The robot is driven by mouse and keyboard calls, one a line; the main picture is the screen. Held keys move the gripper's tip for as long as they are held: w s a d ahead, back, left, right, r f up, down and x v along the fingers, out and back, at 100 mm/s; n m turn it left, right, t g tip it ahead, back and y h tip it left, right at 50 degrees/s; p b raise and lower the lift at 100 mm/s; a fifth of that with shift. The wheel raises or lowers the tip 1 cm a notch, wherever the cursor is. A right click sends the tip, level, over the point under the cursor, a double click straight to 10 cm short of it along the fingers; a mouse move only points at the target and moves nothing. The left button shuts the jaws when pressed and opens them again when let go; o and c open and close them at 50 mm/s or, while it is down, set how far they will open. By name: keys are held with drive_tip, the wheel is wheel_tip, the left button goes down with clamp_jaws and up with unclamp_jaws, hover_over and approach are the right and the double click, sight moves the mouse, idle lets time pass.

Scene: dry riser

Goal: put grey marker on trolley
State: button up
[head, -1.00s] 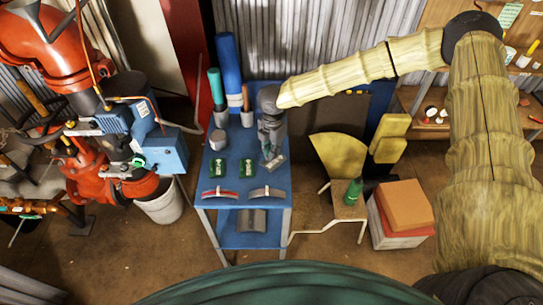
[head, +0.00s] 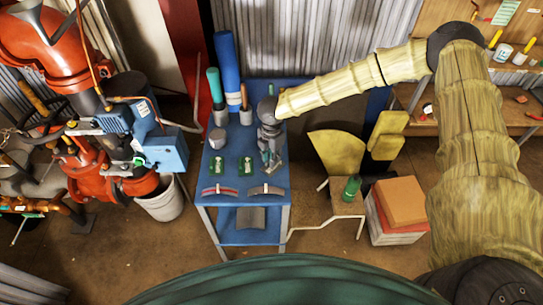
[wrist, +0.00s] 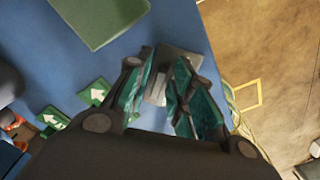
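The trolley is a blue table (head: 228,199) with a lower shelf, left of centre in the head view. My gripper (head: 270,160) points down low over its right part. In the wrist view, the teal finger pads of my gripper (wrist: 165,82) lie on either side of the grey marker (wrist: 182,62), which has a pale patch and appears pinched between them. The marker's far end shows beyond the fingertips, over the blue top. My fingers hide part of it, and I cannot tell whether it touches the trolley.
Two green markers (head: 217,167) (head: 246,167) lie left of my gripper. A stool with a green bottle (head: 351,188) stands to the right.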

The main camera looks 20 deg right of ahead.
drive_tip(key=shift+r, duration=0.25)
wheel_tip(320, 180, up, 12)
drive_tip(key=b, duration=0.3)
drive_tip(key=shift+f, duration=0.15)
idle(0.4)
